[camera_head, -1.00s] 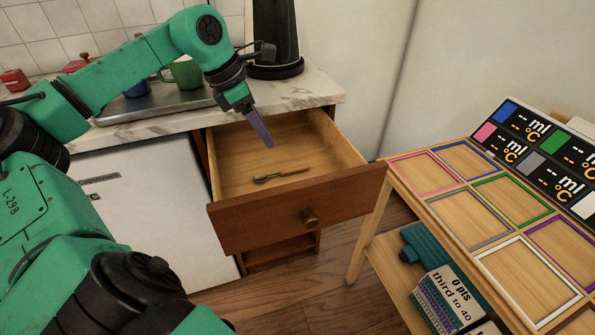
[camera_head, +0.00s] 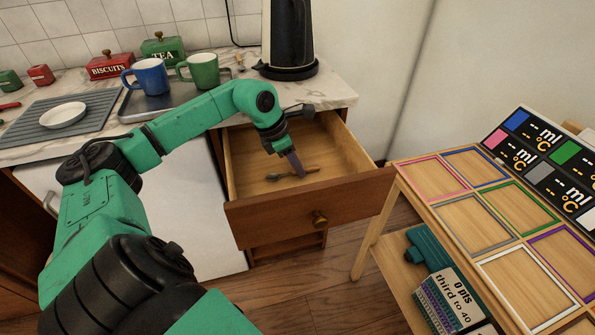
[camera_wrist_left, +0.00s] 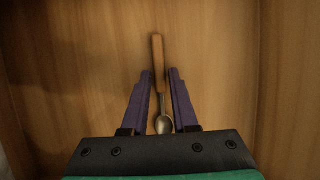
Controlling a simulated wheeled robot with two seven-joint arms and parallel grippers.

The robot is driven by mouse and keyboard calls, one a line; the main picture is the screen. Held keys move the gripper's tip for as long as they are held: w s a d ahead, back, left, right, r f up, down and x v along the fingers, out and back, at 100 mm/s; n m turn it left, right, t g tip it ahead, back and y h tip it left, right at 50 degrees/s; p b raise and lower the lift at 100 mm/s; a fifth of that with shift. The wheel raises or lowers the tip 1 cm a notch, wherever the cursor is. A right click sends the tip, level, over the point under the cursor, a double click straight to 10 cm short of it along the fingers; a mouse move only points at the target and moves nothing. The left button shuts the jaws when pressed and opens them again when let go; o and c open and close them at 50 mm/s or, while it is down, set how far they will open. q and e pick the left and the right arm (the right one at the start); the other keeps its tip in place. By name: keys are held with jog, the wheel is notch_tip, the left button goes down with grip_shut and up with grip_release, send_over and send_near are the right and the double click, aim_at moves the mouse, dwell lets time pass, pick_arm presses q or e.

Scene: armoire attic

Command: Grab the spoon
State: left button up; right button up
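The spoon lies on the floor of the open wooden drawer (camera_head: 345,150). It has a wooden handle and a metal bowl. In the head view its bowl (camera_head: 272,177) is to the left and its handle points right. My left gripper (camera_head: 300,174) reaches down into the drawer over the spoon. In the left wrist view the purple fingers (camera_wrist_left: 160,78) are apart on either side of the spoon (camera_wrist_left: 158,62), with no visible contact. The handle extends beyond the fingertips and the bowl shows between the fingers. My right gripper is not in view.
The drawer's walls and front panel (camera_head: 300,208) surround the gripper. Above it, the marble counter holds a black kettle (camera_head: 287,40), a green mug (camera_head: 203,70) and a blue mug (camera_head: 150,76). A wooden table (camera_head: 460,225) with coloured frames stands at the right.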

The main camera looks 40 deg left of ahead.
pick_arm(q)
grip_shut()
jog(key=shift+r, duration=0.1)
